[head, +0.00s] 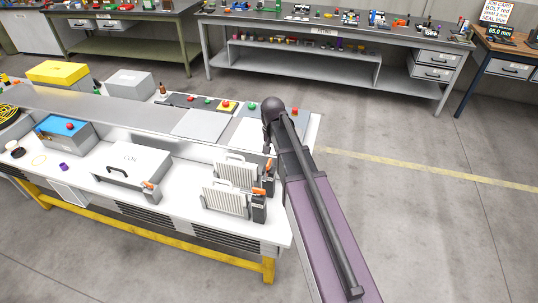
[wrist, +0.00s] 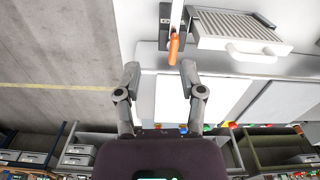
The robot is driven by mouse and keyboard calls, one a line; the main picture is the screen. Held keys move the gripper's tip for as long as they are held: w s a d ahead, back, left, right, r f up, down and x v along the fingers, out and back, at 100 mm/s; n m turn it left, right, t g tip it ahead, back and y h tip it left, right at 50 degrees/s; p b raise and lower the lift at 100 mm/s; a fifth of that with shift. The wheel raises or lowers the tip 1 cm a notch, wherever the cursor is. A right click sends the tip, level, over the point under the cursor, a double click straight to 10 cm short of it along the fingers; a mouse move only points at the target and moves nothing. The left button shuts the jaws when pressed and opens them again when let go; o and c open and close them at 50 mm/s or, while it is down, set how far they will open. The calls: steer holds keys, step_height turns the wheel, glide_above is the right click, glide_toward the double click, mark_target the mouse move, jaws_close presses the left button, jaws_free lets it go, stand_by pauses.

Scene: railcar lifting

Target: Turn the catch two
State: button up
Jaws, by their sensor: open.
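Three catches with orange levers show in the head view: one at the front ribbed unit (head: 259,191), one at the rear ribbed unit (head: 269,163), and one by the grey lidded box (head: 148,185). I cannot tell from any label which is catch two. In the wrist view, one orange lever (wrist: 174,49) hangs from a dark block beside a ribbed unit (wrist: 222,28). My gripper (wrist: 160,70) is open and empty. The lever is just past its fingertips, nearer the right finger, with no clear contact. In the head view my arm largely hides the gripper.
The white bench top (head: 185,195) also carries a lidded box with a black handle (head: 130,165) and a blue-topped box (head: 65,130). A raised grey ledge with coloured buttons (head: 228,106) runs behind. Open floor (head: 430,210) lies to the right.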

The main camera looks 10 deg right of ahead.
step_height(320, 180, up, 3)
steer(key=m+p, duration=0.1)
steer(key=p, duration=0.1)
glide_above(269, 162)
steer(key=shift+w+f, duration=0.1)
steer(key=shift+f, duration=0.05)
steer(key=shift+f+b, duration=0.15)
steer(key=shift+b, duration=0.25)
step_height(269, 162, down, 14)
steer(key=b, duration=1.3)
steer(key=shift+r, duration=0.25)
steer(key=shift+c, duration=0.2)
jaws_close()
